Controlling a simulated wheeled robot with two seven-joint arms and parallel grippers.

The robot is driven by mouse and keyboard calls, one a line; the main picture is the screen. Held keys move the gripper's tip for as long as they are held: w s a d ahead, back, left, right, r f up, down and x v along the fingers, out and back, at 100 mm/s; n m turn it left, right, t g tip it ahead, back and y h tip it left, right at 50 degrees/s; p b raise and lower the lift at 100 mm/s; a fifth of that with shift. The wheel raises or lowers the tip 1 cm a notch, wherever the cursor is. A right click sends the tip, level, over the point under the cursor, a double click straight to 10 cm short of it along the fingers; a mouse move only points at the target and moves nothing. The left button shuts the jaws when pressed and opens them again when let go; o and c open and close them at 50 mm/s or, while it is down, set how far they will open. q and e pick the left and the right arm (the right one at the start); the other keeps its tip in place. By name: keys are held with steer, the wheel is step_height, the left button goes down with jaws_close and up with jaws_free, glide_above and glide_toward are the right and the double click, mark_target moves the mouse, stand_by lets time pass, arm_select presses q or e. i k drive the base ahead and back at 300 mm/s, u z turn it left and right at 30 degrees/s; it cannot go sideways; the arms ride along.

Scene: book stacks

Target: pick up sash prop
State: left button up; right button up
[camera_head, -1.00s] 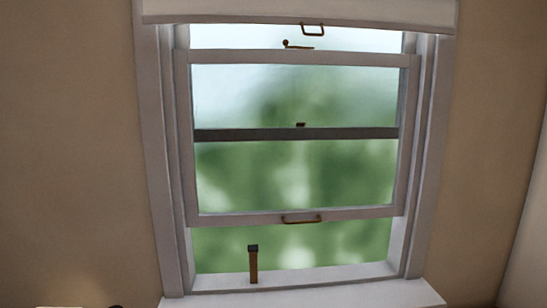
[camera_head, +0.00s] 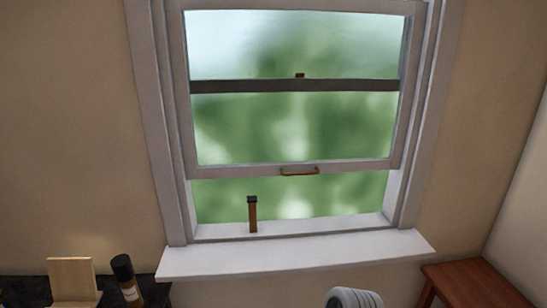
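The sash prop (camera_head: 252,215), a short brown stick with a dark cap, stands upright on the window sill, left of its middle. Its top is below the bottom rail of the raised sash (camera_head: 350,169), with a gap between them. The window sill (camera_head: 300,256) is white and juts out below the window. Neither of my grippers shows in the head view.
A brass handle (camera_head: 300,171) is on the sash's bottom rail. At lower left, a dark surface holds a pale wooden piece (camera_head: 73,278) and a dark bottle-like item (camera_head: 126,278). A white ribbed rounded shape (camera_head: 354,299) shows at the bottom edge. A reddish wooden table (camera_head: 475,284) stands at lower right.

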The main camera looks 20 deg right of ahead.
mark_target(253, 215)
steer(key=k, duration=0.5)
steer(key=z, duration=1.4)
steer(key=i, duration=1)
steer(key=u, duration=1.9)
